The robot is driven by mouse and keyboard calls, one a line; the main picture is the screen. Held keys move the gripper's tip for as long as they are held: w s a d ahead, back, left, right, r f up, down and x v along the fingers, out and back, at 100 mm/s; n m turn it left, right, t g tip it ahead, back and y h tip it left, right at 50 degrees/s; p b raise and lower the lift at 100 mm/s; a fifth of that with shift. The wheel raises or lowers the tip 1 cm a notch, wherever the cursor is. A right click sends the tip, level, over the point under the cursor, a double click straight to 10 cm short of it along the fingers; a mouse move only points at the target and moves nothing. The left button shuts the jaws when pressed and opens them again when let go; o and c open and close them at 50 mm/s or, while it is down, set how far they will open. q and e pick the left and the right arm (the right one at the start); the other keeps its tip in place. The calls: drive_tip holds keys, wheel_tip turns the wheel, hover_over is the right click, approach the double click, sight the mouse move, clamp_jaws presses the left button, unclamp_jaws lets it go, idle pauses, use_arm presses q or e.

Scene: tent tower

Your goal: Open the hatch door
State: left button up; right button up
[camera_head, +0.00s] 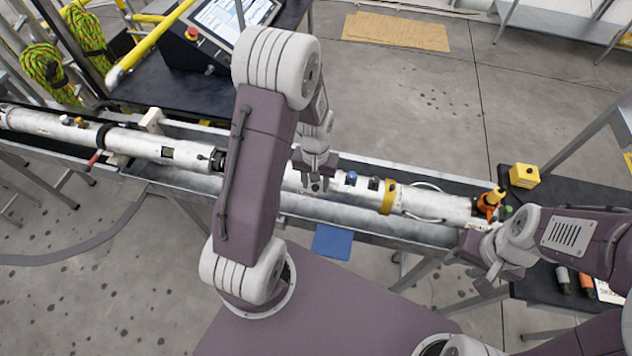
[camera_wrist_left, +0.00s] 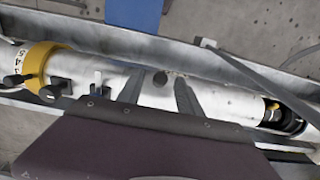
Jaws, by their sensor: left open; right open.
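A long white tube (camera_head: 435,202) lies in a metal trough. It has a yellow band (camera_head: 388,197), a blue knob (camera_head: 351,178) and small dark fittings on top. I cannot tell for certain which part is the hatch door. My left gripper (camera_head: 316,186) is open just above the tube, left of the blue knob. In the left wrist view its two dark fingers (camera_wrist_left: 157,88) are spread over the white tube (camera_wrist_left: 215,97), with a small dark round spot between them. The yellow band (camera_wrist_left: 42,66) is at the left there. My right gripper (camera_head: 482,272) is open and empty near the tube's right end.
The metal trough (camera_head: 350,215) runs along both sides of the tube. An orange clamp-like part (camera_head: 488,204) sits at the tube's right end, near a yellow box (camera_head: 524,175) on a dark table. A control panel (camera_head: 225,25) stands at the back left.

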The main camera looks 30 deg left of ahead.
use_arm(q)
drive_tip(key=shift+f, duration=0.3)
drive_tip(key=shift+s, duration=0.1)
clamp_jaws()
drive_tip(key=shift+r, duration=0.1)
idle(1.1)
